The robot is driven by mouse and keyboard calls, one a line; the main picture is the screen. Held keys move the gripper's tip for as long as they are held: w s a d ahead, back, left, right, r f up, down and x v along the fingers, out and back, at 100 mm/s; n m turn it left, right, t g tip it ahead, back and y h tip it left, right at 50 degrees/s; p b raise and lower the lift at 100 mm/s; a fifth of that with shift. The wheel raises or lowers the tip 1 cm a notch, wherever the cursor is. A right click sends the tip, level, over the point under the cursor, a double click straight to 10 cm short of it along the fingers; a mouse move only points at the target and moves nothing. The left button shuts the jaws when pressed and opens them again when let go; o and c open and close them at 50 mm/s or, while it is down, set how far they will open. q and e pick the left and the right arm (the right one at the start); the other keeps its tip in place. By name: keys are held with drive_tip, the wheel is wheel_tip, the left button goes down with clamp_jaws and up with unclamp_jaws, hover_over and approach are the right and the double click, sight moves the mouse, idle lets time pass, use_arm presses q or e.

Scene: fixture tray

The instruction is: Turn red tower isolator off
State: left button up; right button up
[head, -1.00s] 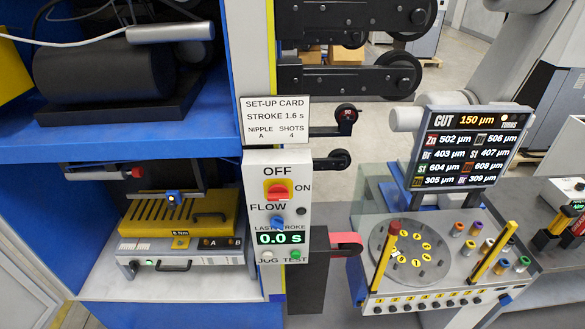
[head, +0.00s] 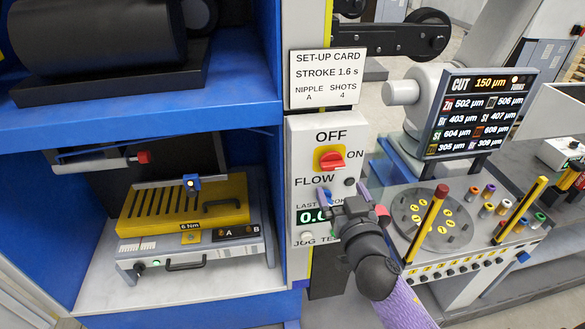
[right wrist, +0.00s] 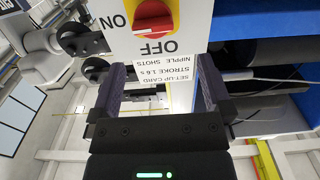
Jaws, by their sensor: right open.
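The red isolator knob (head: 332,159) sits on a yellow plate on the light-grey control panel (head: 300,150), with OFF above it and ON to its right. Its bar lies roughly level, toward ON. My right gripper (head: 342,191) is open and empty just below the knob, in front of the FLOW and readout area, partly hiding the display. In the right wrist view the knob (right wrist: 153,18) shows upside down at the top edge, beyond the spread fingers (right wrist: 161,62) and not between them. My left gripper is not in view.
A set-up card (head: 325,78) hangs above the panel. The blue cabinet (head: 140,112) with a yellow slotted fixture (head: 165,205) is to the left. A round tray table (head: 432,222) with upright yellow posts and a screen (head: 480,112) stand to the right.

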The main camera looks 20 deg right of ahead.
sight(334, 167)
drive_tip(key=x, duration=0.8)
drive_tip(key=shift+d+p, duration=0.3)
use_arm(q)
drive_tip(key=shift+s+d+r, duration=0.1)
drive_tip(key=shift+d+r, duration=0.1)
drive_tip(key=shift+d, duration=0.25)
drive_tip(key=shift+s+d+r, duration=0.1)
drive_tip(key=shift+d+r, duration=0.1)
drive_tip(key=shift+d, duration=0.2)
use_arm(e)
drive_tip(key=shift+w+d, duration=0.2)
drive_tip(key=shift+w, duration=0.1)
drive_tip(key=shift+c, duration=0.5)
drive_tip(key=c, duration=1)
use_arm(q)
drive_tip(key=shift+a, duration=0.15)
